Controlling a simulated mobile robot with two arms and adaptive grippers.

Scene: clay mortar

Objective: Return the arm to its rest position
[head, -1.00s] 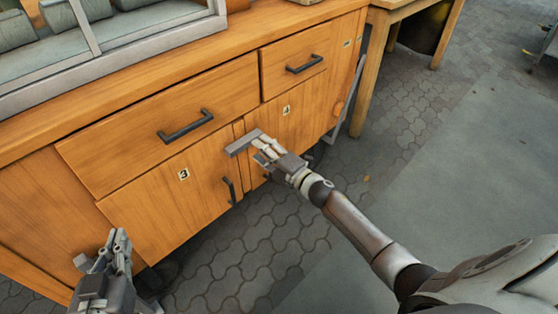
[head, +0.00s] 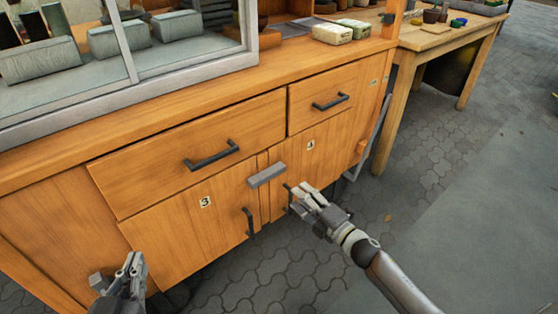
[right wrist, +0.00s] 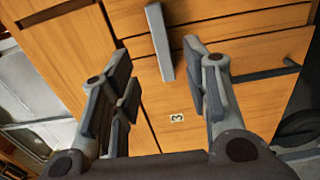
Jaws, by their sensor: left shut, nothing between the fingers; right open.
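My right gripper (head: 304,198) is open and empty in front of the cabinet doors, to the right of a grey bar (head: 267,175) at the cabinet front. In the right wrist view its fingers (right wrist: 158,75) stand apart, and the grey bar (right wrist: 158,42) shows beyond them, apart from them. My right arm reaches in from the lower right. My left gripper (head: 134,268) is shut and empty at the lower left, in front of the cabinet; its lower part is cut off by the picture's edge.
The wooden cabinet (head: 190,245) has doors marked 3 and 4, with dark handles, below two drawers (head: 190,150). A glass-fronted case (head: 150,85) and boxes (head: 332,34) stand on top. A wooden table (head: 440,40) stands at the back right. Paved floor (head: 450,200) is clear at right.

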